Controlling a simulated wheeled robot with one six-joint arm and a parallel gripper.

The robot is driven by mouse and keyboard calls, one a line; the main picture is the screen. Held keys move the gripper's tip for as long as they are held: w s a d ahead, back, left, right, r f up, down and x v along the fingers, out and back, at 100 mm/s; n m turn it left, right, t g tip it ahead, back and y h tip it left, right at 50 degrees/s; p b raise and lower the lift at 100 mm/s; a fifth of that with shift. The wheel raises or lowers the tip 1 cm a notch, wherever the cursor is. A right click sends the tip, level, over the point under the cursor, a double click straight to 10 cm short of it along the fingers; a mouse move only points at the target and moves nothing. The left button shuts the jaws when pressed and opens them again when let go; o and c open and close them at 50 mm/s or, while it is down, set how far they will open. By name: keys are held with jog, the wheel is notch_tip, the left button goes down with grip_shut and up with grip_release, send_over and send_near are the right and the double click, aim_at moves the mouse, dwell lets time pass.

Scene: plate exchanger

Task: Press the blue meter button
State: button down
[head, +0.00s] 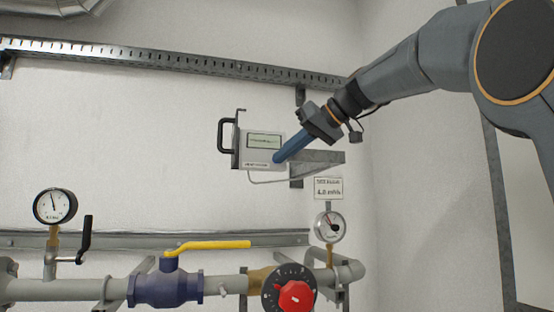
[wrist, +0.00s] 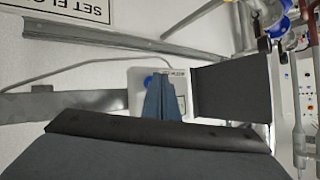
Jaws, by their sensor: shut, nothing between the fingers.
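The white meter (head: 248,149) with a grey-green display (head: 265,141) sits on a wall bracket in the head view. My gripper (head: 277,158) has blue fingers, shut and empty, with the tips at the meter's lower right front. In the wrist view the blue meter button (wrist: 148,81) shows on the white meter face (wrist: 136,98), right beside my fingertips (wrist: 159,79). The fingers hide part of the meter face. I cannot tell whether the tips touch the button or the face. The button is hidden behind the fingers in the head view.
A black handle (head: 222,136) stands at the meter's left. A metal bracket (head: 322,157) lies behind my gripper. Below are a yellow-handled valve (head: 210,246), a red knob (head: 295,296), and two gauges (head: 54,206) (head: 328,227). The wall left of the meter is clear.

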jog(key=shift+w, duration=0.15)
dwell(0.5)
jog(key=shift+s+d+b, duration=0.2)
jog(key=shift+s+b, duration=0.35)
jog(key=shift+s, duration=0.2)
jog(key=shift+s, duration=0.15)
jog(key=s+b, duration=0.1)
jog(key=s, duration=0.1)
jog(key=s+d+b, duration=0.1)
jog(key=s+b, duration=0.1)
jog(key=shift+s+d, duration=0.2)
jog(key=shift+s, duration=0.1)
